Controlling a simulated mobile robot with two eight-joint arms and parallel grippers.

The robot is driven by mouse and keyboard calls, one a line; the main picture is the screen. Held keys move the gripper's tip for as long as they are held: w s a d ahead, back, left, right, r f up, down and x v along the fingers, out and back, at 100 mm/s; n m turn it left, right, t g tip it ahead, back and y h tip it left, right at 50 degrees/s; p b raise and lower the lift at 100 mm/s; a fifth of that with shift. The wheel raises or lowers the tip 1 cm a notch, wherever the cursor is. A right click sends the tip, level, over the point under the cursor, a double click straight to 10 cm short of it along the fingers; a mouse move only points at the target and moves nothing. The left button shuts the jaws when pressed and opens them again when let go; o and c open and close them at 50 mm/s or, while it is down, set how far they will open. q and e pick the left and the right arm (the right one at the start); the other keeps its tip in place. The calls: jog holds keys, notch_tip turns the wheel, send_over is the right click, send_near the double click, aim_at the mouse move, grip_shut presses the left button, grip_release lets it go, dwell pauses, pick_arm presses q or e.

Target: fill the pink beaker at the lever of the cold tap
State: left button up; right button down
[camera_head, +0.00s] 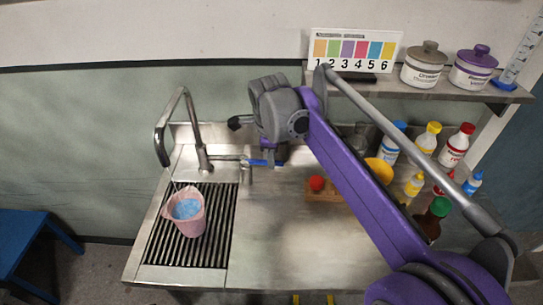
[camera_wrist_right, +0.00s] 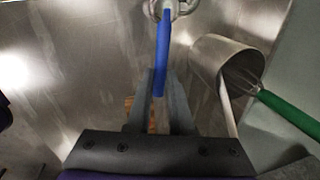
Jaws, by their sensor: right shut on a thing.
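The pink beaker (camera_head: 186,224) stands on the black-slatted drain grate (camera_head: 217,237) at the left of the steel counter, with light blue showing inside its mouth. The steel tap (camera_head: 203,157) arches above and behind it; I cannot make out a stream from the spout. The tap's blue lever (camera_head: 262,162) sticks out to the right and shows larger in the wrist view (camera_wrist_right: 162,52). My right gripper (camera_wrist_right: 160,88) is shut on the blue lever, between its two dark fingers. In the head view my own wrist partly hides these fingers. My left gripper is not in view.
Several bottles (camera_head: 427,138) and a yellow bowl (camera_head: 379,171) stand at the right, partly behind my right arm. A wooden block with a red knob (camera_head: 317,184) sits mid-counter. A metal cup (camera_wrist_right: 226,62) holds a green-handled tool near the gripper. A shelf (camera_head: 478,90) hangs above.

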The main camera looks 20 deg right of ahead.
jog(key=c, duration=0.8)
grip_release()
jog(key=shift+r, duration=0.1)
jog(key=r, duration=0.3)
jog(key=s+r+p, duration=0.1)
jog(key=r, duration=0.3)
jog(key=s+a+r, duration=0.1)
jog(key=r, duration=0.2)
jog(key=shift+r, duration=0.25)
